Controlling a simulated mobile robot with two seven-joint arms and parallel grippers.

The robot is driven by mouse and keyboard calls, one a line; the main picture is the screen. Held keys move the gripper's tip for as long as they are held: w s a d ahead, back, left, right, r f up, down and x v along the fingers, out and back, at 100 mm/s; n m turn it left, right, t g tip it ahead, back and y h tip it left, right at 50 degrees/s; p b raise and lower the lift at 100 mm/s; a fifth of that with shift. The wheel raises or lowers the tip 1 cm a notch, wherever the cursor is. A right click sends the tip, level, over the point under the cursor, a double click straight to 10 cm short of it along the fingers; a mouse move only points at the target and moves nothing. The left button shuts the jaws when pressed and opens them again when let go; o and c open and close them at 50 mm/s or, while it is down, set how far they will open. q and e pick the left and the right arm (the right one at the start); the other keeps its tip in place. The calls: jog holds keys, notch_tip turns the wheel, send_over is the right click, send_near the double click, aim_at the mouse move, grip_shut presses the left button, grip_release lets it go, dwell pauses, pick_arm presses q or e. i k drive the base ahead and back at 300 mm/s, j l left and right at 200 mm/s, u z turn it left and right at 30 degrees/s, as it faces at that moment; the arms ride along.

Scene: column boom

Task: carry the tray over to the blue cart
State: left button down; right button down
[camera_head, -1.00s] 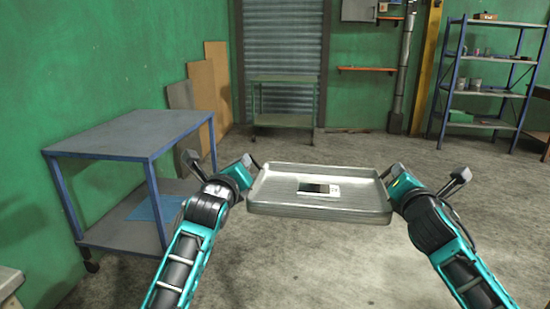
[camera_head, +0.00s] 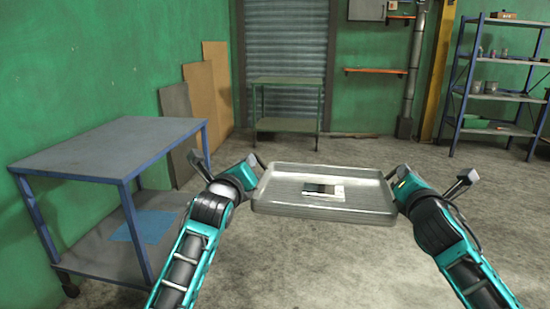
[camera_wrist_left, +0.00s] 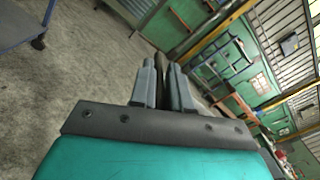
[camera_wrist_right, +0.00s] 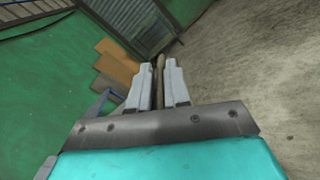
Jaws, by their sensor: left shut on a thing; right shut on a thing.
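The silver-grey metal tray (camera_head: 280,207) is held level in front of me, clear of the floor, with a small black-and-white item (camera_head: 323,190) lying in it. My left gripper (camera_head: 257,164) is shut on its left end; in the left wrist view the fingers (camera_wrist_left: 162,85) have a dark edge between them. My right gripper (camera_head: 393,176) is shut on its right end; in the right wrist view the fingers (camera_wrist_right: 158,85) pinch a thin brownish edge. The blue cart (camera_head: 110,150), blue-framed with a bare grey top, stands left of the tray, apart from it.
A blue sheet (camera_head: 147,226) lies on the cart's lower shelf. A green table (camera_head: 288,82) stands at the back by the shutter. Boards (camera_head: 217,85) lean on the left wall. A shelf rack (camera_head: 497,95) stands at the back right. The middle floor is clear.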

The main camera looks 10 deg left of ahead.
aim_at(142, 139)
jog(key=i+u, duration=0.1)
jog(key=i, duration=0.55)
jog(key=i+u, duration=0.1)
jog(key=i, duration=0.6)
jog(key=i+l+u, duration=0.15)
jog(key=i, duration=0.5)
jog(key=i+u, duration=0.25)
jog(key=i, duration=0.4)
jog(key=i+l+u, duration=0.1)
jog(key=i+u, duration=0.15)
jog(key=i, duration=0.35)
jog(key=i+u, duration=0.4)
jog(key=u, duration=1.25)
